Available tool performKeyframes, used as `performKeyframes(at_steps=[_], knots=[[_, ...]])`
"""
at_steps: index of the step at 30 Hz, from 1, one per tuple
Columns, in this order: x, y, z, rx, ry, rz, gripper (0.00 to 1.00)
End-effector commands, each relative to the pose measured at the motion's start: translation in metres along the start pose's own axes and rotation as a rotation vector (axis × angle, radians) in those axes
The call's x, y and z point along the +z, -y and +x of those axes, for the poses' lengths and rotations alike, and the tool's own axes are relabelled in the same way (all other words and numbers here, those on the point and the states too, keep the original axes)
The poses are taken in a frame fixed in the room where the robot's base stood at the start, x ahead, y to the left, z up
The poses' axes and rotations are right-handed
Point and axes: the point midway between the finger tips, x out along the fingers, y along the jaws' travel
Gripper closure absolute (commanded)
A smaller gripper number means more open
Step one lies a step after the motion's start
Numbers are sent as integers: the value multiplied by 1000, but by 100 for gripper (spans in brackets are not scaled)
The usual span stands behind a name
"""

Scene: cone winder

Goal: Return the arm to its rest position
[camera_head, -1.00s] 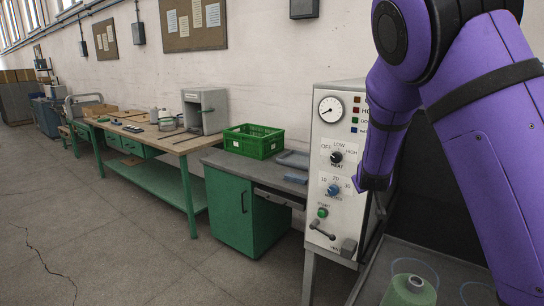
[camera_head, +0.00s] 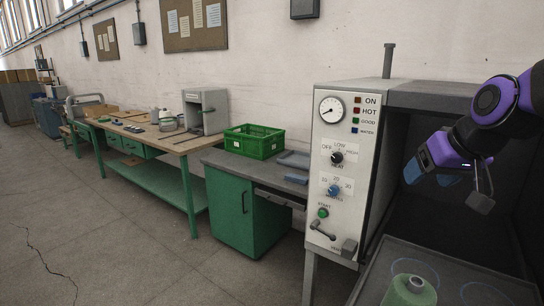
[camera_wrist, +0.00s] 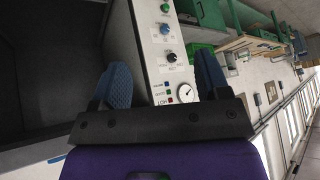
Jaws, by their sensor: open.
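My purple arm reaches in from the right edge in the head view. My gripper (camera_head: 447,180) hangs in front of the dark open bay of the machine, right of its white control panel (camera_head: 338,178). In the wrist view my gripper (camera_wrist: 165,85) shows two blue finger pads set wide apart with nothing between them. The control panel (camera_wrist: 160,50) shows beyond and between the fingers. A pale green cone (camera_head: 410,290) stands on the machine's tray, below and left of my gripper and apart from it.
The machine's tray (camera_head: 440,262) has circle marks on it. A green crate (camera_head: 254,142) stands on a grey bench with a green cabinet (camera_head: 240,212). A long workbench (camera_head: 165,140) runs along the wall. The floor at left is clear.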

Motion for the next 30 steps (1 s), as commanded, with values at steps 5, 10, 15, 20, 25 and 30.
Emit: performKeyframes(at_steps=[5,10,15,20,25,30], knots=[[44,5,-48,15,43,1,31],[88,9,-83,64,89,1,31],[120,10,-102,116,124,7,31],[132,11,-109,140,138,10,31],[133,11,-109,142,141,11,31],[133,11,-109,141,140,11,31]])
